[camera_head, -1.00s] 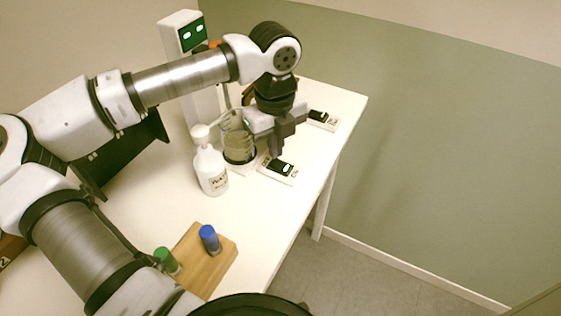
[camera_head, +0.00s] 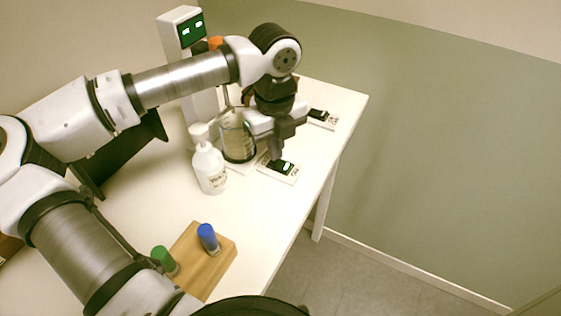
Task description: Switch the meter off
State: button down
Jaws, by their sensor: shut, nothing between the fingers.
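My gripper (camera_head: 277,154) is shut and empty, pointing down over the near small white unit (camera_head: 279,176). That unit has a black panel with a lit pale mark and lies flat near the table's right edge. The fingertips are at the panel's far left side; I cannot tell whether they touch it. A second similar small unit (camera_head: 322,119) lies farther back. A tall white column (camera_head: 201,103) carries a dark screen (camera_head: 191,30) with two bright marks. I cannot tell from the picture which of these is the meter.
A glass beaker (camera_head: 238,146) stands just left of my gripper, close to it. A white pump bottle (camera_head: 210,170) stands in front of the beaker. A wooden block (camera_head: 207,270) with green-capped (camera_head: 164,259) and blue-capped (camera_head: 208,238) vials is nearer. The right front table strip is clear.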

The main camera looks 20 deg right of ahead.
jog(key=shift+f+b, duration=0.75)
jog(key=shift+r, duration=0.15)
jog(key=shift+r+p, duration=1.55)
jog(key=shift+r, duration=1.85)
